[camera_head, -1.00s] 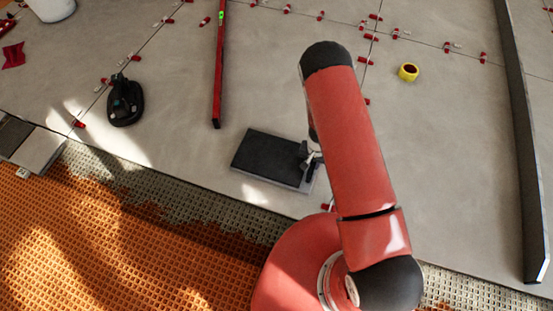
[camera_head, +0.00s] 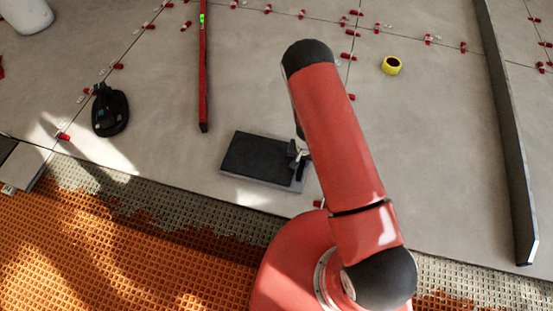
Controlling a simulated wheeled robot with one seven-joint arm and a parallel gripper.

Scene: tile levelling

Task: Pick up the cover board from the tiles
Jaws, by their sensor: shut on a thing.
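The cover board (camera_head: 255,157) is a dark, flat rectangle with a pale grey edge along its near side. It appears over the large grey tiles (camera_head: 350,120), close to their near edge. My gripper (camera_head: 298,156) is at the board's right end and is shut on it. My red arm partly hides the gripper, so its fingertips are hard to make out. I cannot tell whether the board touches the tiles or is slightly above them.
A red spirit level (camera_head: 204,75), a black suction-cup tool (camera_head: 110,111), a yellow tape roll (camera_head: 392,65) and a long dark straightedge (camera_head: 508,130) lie on the tiles. Red clips (camera_head: 348,57) line the joints. Orange matting (camera_head: 130,250) borders the near side.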

